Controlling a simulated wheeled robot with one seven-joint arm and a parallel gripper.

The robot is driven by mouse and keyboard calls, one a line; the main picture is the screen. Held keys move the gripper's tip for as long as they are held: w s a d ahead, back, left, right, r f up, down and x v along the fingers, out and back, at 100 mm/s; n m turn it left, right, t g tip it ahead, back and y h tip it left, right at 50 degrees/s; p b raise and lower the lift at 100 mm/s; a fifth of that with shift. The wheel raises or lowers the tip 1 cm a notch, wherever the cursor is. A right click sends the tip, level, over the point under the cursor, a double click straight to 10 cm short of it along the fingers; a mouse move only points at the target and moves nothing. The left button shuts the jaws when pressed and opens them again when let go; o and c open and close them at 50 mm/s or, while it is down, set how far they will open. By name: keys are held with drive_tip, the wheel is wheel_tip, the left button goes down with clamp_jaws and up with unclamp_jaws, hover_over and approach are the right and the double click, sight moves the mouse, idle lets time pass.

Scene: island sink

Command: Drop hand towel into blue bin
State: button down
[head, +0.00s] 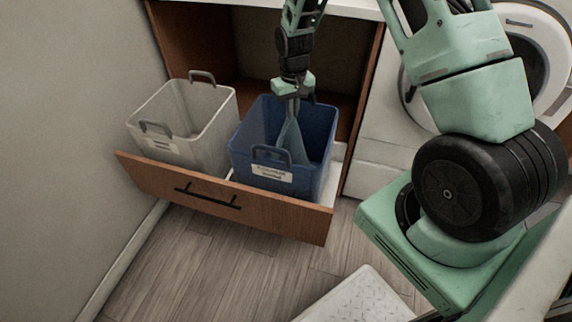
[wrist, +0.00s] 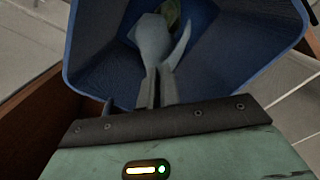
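The blue bin (head: 246,150) stands in the pulled-out drawer, with a label on its front and a handle at the rim. My gripper (head: 291,110) points down over the bin's opening, and its fingers are shut on the grey-blue hand towel (head: 292,145). The towel hangs narrow at the top and wider below, inside the bin's walls. In the wrist view the gripper (wrist: 157,88) pinches the towel (wrist: 152,38), with the blue bin (wrist: 95,45) around it. I cannot tell whether the towel touches the bin's floor.
A light grey bin (head: 205,125) stands left of the blue one. The wooden drawer front (head: 225,205) sticks out from the cabinet. A white washing machine (head: 380,150) is to the right. Something greenish (wrist: 172,12) lies deeper in the blue bin.

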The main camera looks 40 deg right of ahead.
drive_tip(key=shift+c, duration=1.4)
unclamp_jaws()
wheel_tip(320, 180, up, 6)
drive_tip(key=p, duration=0.4)
drive_tip(key=shift+f+p, duration=0.2)
drive_tip(key=shift+p, duration=0.15)
wheel_tip(320, 180, up, 17)
drive_tip(key=p, duration=0.1)
drive_tip(key=shift+r+p, duration=0.2)
drive_tip(key=shift+p, duration=0.1)
